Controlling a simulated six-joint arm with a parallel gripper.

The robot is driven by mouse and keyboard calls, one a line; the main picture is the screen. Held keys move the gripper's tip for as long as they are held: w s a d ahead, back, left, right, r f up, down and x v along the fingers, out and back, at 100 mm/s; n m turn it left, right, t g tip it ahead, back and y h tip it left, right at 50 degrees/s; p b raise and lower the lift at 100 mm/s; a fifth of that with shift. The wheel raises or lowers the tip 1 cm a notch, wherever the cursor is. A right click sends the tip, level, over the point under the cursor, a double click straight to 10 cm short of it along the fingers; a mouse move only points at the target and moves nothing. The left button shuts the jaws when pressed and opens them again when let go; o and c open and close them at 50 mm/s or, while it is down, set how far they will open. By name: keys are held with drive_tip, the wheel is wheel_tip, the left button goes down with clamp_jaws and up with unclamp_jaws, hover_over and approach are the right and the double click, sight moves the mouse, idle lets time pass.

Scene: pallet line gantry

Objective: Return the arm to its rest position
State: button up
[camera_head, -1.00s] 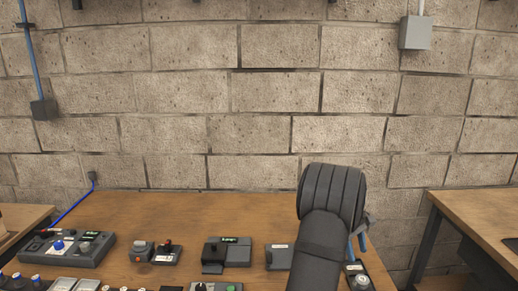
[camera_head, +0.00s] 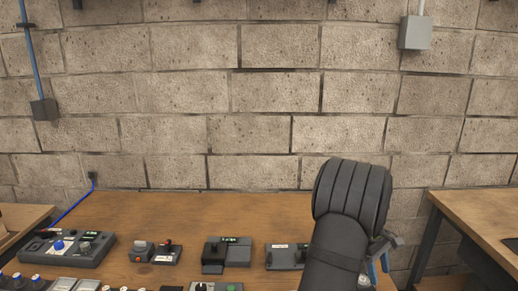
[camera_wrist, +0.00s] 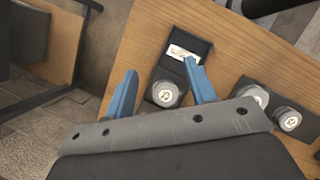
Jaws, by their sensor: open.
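My arm rises at the right of the table in the head view, and my gripper (camera_head: 384,262) shows only in part beside it, with a bit of blue finger visible. In the wrist view my gripper (camera_wrist: 161,66) is open, its two blue fingers well apart with nothing held between them. A dark box with a white label (camera_wrist: 190,50) and a round grey knob (camera_wrist: 166,93) lies on the table, seen between and behind the fingers.
The wooden table (camera_head: 180,212) bears several dark control boxes, including a box with a green display (camera_head: 228,250) and a panel with a blue button (camera_head: 70,247). Another bench (camera_head: 470,215) stands at the right, across a gap. The back of the table is clear.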

drive_tip(key=s+d+r, duration=0.3)
drive_tip(key=s+r, duration=0.1)
drive_tip(key=s, duration=0.2)
drive_tip(key=w+a+f+n+t, duration=0.1)
drive_tip(key=w+a+n, duration=0.4)
drive_tip(key=a, duration=0.4)
drive_tip(key=w+a+f+n+t+h, duration=0.1)
drive_tip(key=w+a+n, duration=0.4)
drive_tip(key=a, duration=0.5)
drive_tip(key=w+a+f+n+t, duration=0.2)
drive_tip(key=w+a+n+t, duration=0.1)
drive_tip(key=w+a, duration=0.5)
drive_tip(key=shift+w+a+f+n+h, duration=0.1)
drive_tip(key=shift+w+a+n+h, duration=0.1)
drive_tip(key=shift+a+n, duration=0.35)
drive_tip(key=shift+w+a+f+n+h, duration=0.1)
drive_tip(key=shift+w+a+n, duration=0.1)
drive_tip(key=shift+a+n, duration=0.3)
drive_tip(key=s+d+r+m+g, duration=0.1)
drive_tip(key=s+d+r+m, duration=0.1)
drive_tip(key=s+d, duration=0.3)
drive_tip(key=s+d+r+m+g, duration=0.1)
drive_tip(key=s+d+m, duration=0.3)
drive_tip(key=d, duration=0.8)
drive_tip(key=shift+s+d+r+m, duration=0.35)
drive_tip(key=shift+r+m, duration=0.2)
drive_tip(key=shift+r, duration=0.15)
drive_tip(key=shift+a, duration=0.1)
